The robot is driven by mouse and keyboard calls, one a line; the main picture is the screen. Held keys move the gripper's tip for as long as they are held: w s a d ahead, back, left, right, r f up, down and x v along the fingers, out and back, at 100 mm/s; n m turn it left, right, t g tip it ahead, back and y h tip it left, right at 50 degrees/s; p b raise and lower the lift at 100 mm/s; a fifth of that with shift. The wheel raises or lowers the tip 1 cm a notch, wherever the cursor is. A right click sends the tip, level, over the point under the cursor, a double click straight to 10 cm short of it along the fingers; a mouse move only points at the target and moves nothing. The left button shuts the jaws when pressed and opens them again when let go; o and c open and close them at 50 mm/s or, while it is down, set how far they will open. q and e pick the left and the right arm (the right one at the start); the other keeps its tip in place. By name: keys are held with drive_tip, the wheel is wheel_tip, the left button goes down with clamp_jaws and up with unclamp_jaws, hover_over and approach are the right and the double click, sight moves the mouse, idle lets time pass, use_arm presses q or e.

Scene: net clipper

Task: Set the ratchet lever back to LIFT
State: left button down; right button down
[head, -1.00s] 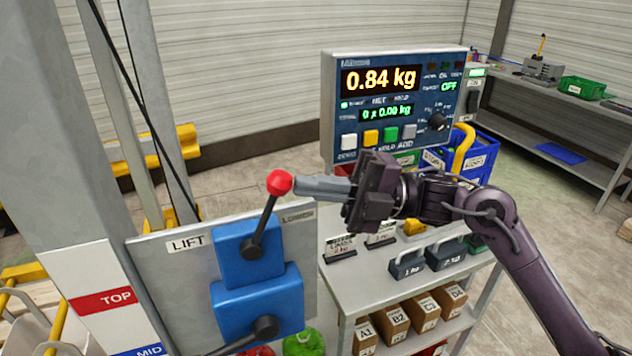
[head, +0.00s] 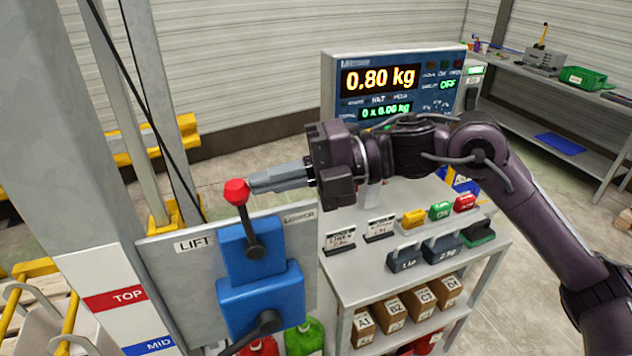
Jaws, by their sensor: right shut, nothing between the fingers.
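The ratchet lever (head: 245,217) is a black rod with a red knob (head: 236,192) on a blue housing (head: 252,250). It leans a little left of upright, toward the LIFT label (head: 194,244). The LOWER label (head: 299,216) is at the plate's right side. My right gripper (head: 250,184) is shut and empty, its fingertips at the right side of the red knob and seemingly touching it. My left gripper is not in view.
A scale display (head: 392,82) reading 0.80 kg stands behind my right arm. A grey cart (head: 345,275) holds weights, small coloured blocks and boxes. A grey post (head: 75,120) rises at the left. A workbench (head: 530,80) stands at the back right.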

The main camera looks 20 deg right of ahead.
sight(236, 187)
drive_tip(key=shift+s+a+r+b, duration=0.15)
drive_tip(key=shift+a+b, duration=0.3)
drive_tip(key=shift+a, duration=1.75)
drive_tip(key=shift+a, duration=0.15)
drive_tip(key=shift+r, duration=0.1)
